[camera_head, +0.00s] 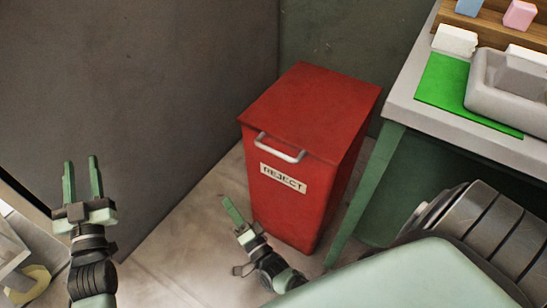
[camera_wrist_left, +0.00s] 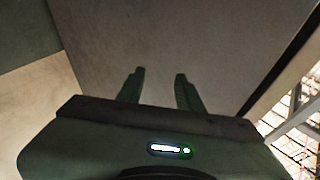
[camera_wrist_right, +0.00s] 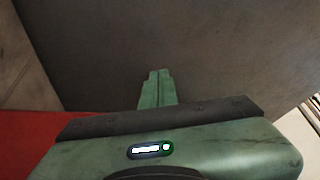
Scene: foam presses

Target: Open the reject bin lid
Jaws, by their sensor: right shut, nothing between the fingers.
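The red reject bin (camera_head: 275,210) stands on the floor against the dark walls, with its red lid (camera_head: 315,105) closed. A grey bar handle (camera_head: 280,148) is at the lid's front edge, above a white REJECT label (camera_head: 283,178). My right gripper (camera_head: 232,210) is shut and empty, in front of the bin's left side and below the handle, apart from it. In the right wrist view its fingers (camera_wrist_right: 156,88) are together, with red bin surface (camera_wrist_right: 40,140) at lower left. My left gripper (camera_head: 82,178) is open and empty, well left of the bin; its spread fingers (camera_wrist_left: 158,88) show in the left wrist view.
A table (camera_head: 440,125) stands right of the bin, with a green mat (camera_head: 442,85), a grey tray (camera_head: 483,85), a white block (camera_head: 455,40) and a wooden rack on it. A dark wall (camera_head: 150,90) rises behind my left gripper. Floor left of the bin is clear.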

